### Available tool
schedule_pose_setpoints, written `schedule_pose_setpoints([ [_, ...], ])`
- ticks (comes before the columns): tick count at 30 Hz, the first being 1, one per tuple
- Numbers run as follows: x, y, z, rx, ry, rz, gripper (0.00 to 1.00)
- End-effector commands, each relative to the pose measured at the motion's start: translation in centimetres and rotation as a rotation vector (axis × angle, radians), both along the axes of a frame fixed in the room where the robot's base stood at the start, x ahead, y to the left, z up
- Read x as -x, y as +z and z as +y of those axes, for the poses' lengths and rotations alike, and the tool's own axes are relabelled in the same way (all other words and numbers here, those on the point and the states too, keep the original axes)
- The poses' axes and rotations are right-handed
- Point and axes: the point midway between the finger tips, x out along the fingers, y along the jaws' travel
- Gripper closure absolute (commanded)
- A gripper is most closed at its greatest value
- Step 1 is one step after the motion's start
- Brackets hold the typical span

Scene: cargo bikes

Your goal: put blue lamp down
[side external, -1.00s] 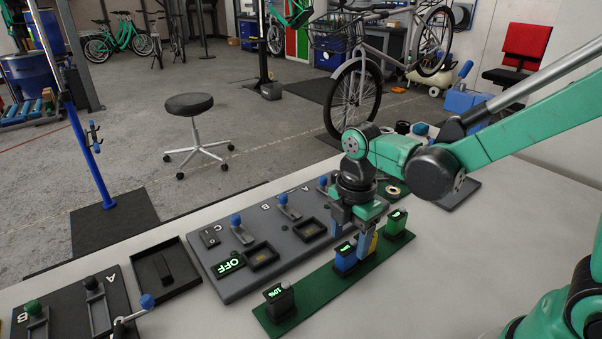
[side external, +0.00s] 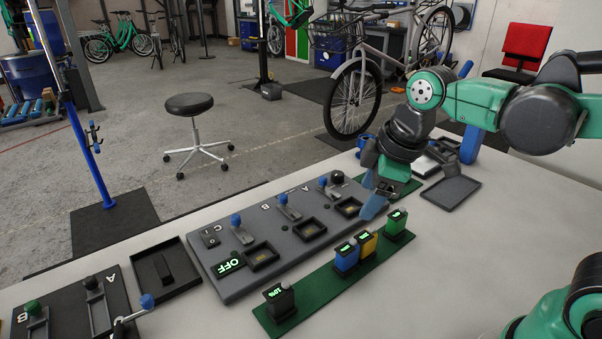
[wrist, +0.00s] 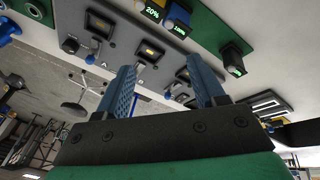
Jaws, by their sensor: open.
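A small blue block with a lit display (side external: 346,258) stands upright on a green strip (side external: 322,286). It is the blue item I take for the lamp, though its kind is hard to tell. It also shows at the top of the wrist view (wrist: 176,17). A yellow block (side external: 367,243) stands close beside it. My gripper (side external: 374,203) is above the table, behind the strip and apart from the blocks. In the wrist view, its two blue fingers (wrist: 160,65) are spread with nothing between them.
A black block (side external: 281,302) and a green block (side external: 394,225) stand at the strip's ends. A grey panel (side external: 290,248) with levers and sockets lies behind it. A black tray (side external: 165,270) is left, and another flat tray (side external: 452,192) right. The table's front is clear.

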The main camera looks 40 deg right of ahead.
Motion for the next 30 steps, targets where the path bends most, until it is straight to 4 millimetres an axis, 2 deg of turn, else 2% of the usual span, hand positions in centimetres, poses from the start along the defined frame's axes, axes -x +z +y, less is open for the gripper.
schedule_pose_setpoints([
  [3, 0.8, -0.57, -0.61, -0.137, -0.334, -0.138, 0.38],
  [6, 1.07, -0.88, -0.9, -0.243, -0.53, -0.22, 0.38],
  [9, 1.15, -1.04, -1.07, -0.309, -0.638, -0.263, 0.38],
  [30, 1.14, -1.06, -1.11, -0.332, -0.672, -0.275, 0.38],
])
